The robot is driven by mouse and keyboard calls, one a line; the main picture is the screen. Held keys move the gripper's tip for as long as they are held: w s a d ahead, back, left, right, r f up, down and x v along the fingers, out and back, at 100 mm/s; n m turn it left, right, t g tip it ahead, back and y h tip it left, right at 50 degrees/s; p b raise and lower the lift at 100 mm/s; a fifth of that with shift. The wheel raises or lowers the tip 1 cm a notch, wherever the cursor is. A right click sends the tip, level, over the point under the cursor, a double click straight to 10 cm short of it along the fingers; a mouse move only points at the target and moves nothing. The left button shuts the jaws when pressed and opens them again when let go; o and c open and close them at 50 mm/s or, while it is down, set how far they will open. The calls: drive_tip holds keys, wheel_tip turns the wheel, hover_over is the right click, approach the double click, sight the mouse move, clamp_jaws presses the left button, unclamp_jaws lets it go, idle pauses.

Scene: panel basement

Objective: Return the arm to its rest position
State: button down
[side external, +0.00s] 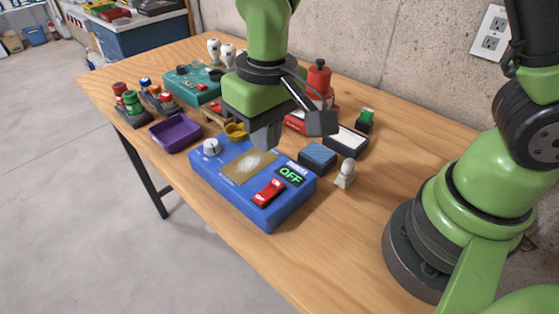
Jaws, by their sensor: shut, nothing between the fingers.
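My gripper (267,137) hangs over the back edge of a blue box (240,204), with its dark fingers pointing down and shut with nothing between them. My green arm reaches down from the top of the view to the gripper. I cannot tell whether the fingertips touch the box.
A purple tray (175,134), a teal box (187,88) and several coloured knobs stand at the left. A blue-topped block (317,156) and a pale peg (345,174) stand right of the blue box. The table front right is bare. A concrete wall (400,50) rises behind.

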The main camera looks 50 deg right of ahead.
drive_tip(key=s+d+r+m+t, duration=0.1)
drive_tip(key=s+d+r+t, duration=0.2)
drive_tip(key=s+d+r, duration=0.2)
drive_tip(key=s+d+r+m+t+y, duration=0.1)
drive_tip(key=s+d+r, duration=0.4)
drive_tip(key=r, duration=0.5)
drive_tip(key=s+m+t, duration=0.1)
drive_tip(key=s+t, duration=0.1)
drive_tip(key=shift+r+m+t+y, duration=0.15)
drive_tip(key=shift+m+t+y, duration=0.15)
drive_tip(key=shift+t, duration=0.1)
